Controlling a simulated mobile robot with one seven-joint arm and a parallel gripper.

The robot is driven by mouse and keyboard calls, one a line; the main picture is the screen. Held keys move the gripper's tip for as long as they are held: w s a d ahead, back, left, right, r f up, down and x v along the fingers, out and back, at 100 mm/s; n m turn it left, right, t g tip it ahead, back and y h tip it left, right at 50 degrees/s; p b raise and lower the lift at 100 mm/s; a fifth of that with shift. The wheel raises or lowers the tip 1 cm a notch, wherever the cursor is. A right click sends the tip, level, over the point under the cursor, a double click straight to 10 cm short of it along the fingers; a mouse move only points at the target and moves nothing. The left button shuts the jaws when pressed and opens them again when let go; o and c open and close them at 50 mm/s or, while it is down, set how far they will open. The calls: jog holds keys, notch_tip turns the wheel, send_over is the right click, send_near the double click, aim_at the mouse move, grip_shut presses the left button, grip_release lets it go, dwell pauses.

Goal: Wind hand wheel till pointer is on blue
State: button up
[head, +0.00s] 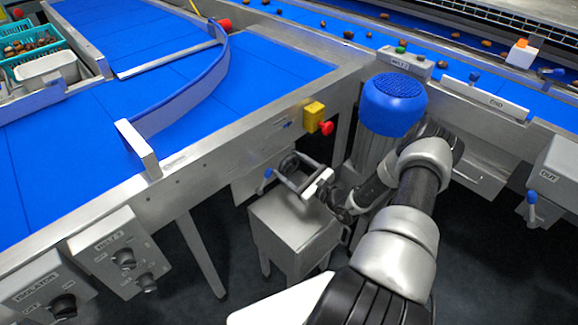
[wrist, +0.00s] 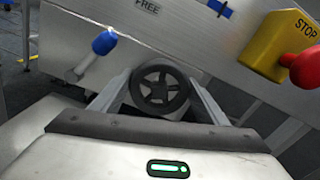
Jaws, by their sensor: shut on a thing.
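The dark spoked hand wheel (wrist: 160,88) is on the side of the steel belt frame, in the middle of the wrist view. It shows small and partly covered in the head view (head: 289,164). My gripper (head: 303,180) is shut on the wheel, with one grey finger on each side of its rim. A short blue mark (wrist: 216,6) sits on the frame at the top edge of the wrist view, right of the word FREE (wrist: 147,7). It is cut off there. In the head view this spot is tiny, and I cannot tell where the pointer stands.
A blue-knobbed lever (wrist: 104,42) sticks out left of the wheel. A yellow box with a red stop button (head: 314,117) is close by on the right. A grey cabinet (head: 295,235) stands below my gripper. The blue belt (head: 80,130) lies above the frame.

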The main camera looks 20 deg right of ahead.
jog(key=o, duration=1)
jog(key=shift+o, duration=0.2)
jog(key=shift+s, duration=0.1)
jog(key=p+v, duration=0.1)
jog(key=v, duration=1.6)
jog(key=shift+p, duration=0.4)
jog(key=shift+r, duration=0.15)
